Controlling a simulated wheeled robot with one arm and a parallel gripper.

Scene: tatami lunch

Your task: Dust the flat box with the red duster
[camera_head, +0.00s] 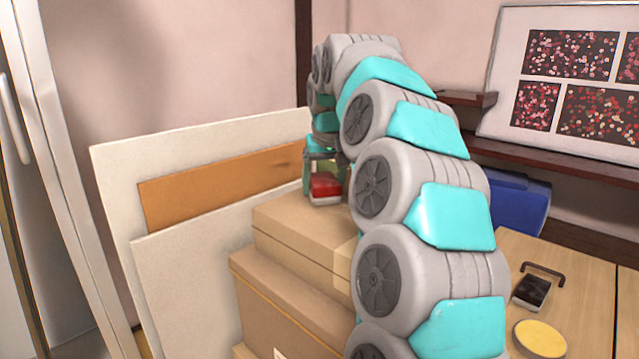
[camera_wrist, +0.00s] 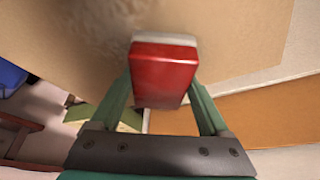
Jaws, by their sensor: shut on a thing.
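The red duster (camera_head: 325,186) is a small red block with a pale pad along its lower side. My gripper (camera_head: 322,165) is shut on it, and its green fingers hold it from both sides in the wrist view (camera_wrist: 163,85). The flat box (camera_head: 300,232) is tan cardboard and lies on top of the stack. The duster is at the far end of its top; I cannot tell whether the pad touches it. In the wrist view the box top (camera_wrist: 235,40) fills the upper part, with a greyish smudge left of the duster. My arm hides the box's right side.
A larger cardboard box (camera_head: 290,300) supports the flat box. Pale and orange boards (camera_head: 215,190) lean behind at the left. A blue case (camera_head: 515,205) stands at the right.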

